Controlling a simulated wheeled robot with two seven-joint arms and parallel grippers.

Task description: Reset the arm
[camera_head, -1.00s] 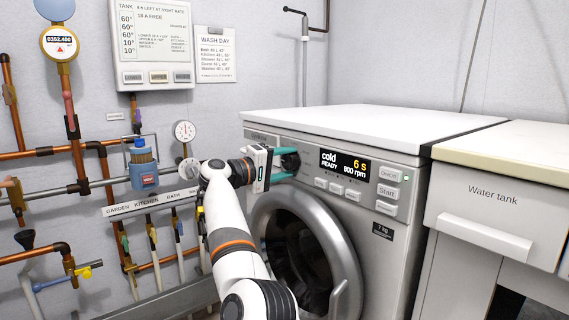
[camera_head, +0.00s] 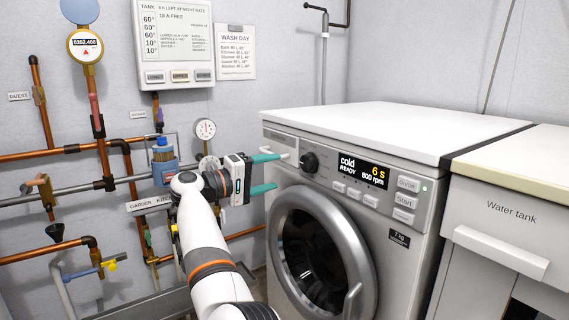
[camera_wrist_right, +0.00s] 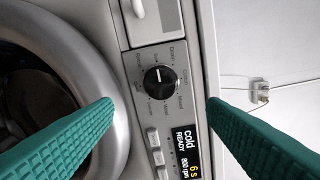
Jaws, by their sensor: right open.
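My right arm reaches up from the bottom of the head view. Its gripper (camera_head: 270,173) has two teal fingers spread apart with nothing between them. It is in front of the washing machine's (camera_head: 350,119) upper left front, just left of the black dial (camera_head: 309,162). In the right wrist view the dial (camera_wrist_right: 159,80) shows between the open fingers (camera_wrist_right: 160,106), clear of both. The display (camera_head: 362,170) reads cold, READY, 6 s, 800 rpm. My left gripper is out of view.
The round door (camera_head: 318,250) is below the gripper, with its handle at right. Copper pipes (camera_head: 50,155), a blue canister (camera_head: 164,165) and a gauge (camera_head: 205,129) are on the wall at left. The water tank cabinet (camera_head: 505,211) stands at right.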

